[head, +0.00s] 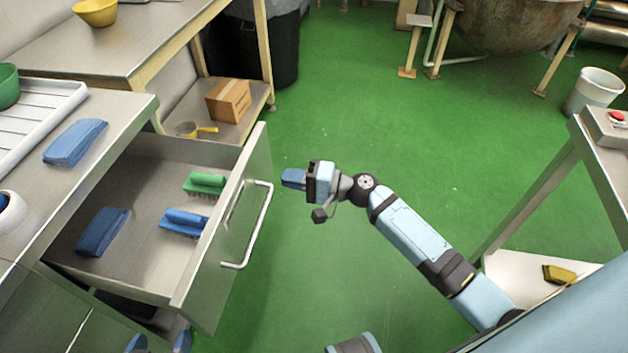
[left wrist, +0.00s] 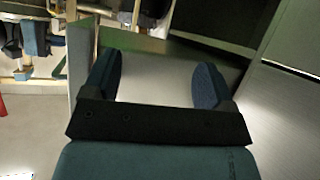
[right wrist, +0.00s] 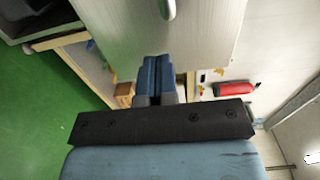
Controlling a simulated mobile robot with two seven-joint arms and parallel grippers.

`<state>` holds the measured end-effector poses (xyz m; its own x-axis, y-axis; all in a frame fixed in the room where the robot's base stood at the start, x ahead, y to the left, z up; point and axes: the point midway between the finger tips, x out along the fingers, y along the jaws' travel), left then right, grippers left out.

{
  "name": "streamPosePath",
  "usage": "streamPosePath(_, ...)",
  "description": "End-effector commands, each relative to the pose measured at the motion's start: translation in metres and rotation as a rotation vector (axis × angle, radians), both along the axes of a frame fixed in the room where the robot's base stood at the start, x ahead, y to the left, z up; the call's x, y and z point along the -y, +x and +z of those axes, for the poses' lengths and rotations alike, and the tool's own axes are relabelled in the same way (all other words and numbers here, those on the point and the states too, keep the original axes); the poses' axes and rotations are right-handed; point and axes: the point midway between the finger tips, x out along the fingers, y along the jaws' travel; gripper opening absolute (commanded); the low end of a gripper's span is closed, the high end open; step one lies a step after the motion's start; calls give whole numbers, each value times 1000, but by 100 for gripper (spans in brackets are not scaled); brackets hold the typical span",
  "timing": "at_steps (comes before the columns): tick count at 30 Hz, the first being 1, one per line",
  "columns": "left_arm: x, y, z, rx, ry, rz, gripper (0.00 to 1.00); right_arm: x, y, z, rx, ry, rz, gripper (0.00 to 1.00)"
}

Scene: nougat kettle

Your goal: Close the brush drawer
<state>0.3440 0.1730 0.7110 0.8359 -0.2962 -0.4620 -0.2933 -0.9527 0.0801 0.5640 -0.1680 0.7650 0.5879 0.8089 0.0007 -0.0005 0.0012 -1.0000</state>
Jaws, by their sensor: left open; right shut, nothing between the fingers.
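The brush drawer (head: 150,175) stands pulled out of the steel counter at the left. Its front panel (head: 225,235) carries a bar handle (head: 262,225), whose end also shows in the right wrist view (right wrist: 168,8). A green brush (head: 206,180), a blue brush (head: 184,221) and a folded dark blue cloth (head: 103,231) lie inside. My right gripper (head: 290,178) is shut and empty, just right of the drawer front and apart from the handle in the head view. My left gripper (head: 160,343) is open and empty, low at the near side of the drawer; its fingers show in the left wrist view (left wrist: 156,82).
On the counter lie a blue cloth (head: 75,142) and a white ribbed tray (head: 40,115). Behind stands a table with a cardboard box (head: 229,100) on its lower shelf. A steel table (head: 590,150) stands at right. The green floor (head: 400,130) between is clear.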

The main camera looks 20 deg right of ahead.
Motion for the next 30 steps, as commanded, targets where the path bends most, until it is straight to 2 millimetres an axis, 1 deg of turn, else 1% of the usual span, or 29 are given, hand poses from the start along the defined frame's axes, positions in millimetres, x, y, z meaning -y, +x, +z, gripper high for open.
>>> streamPosePath(1,0,0,0,0,0,0,78,-8,6,1,2,0,1,0)
streamPosePath(3,0,0,0,0,0,0,78,-17,13,1,2,1,1,0)
streamPosePath(9,0,0,0,0,0,0,78,-33,24,0,2,-1,0,0)
streamPosePath(14,0,0,0,1,-1,1,78,-36,26,0,0,-1,1,0)
streamPosePath(24,0,0,0,1,-1,1,78,-36,26,0,0,-1,0,0)
streamPosePath(30,1,0,-4,2,-5,0,78,-34,32,-2,1,-1,0,0)
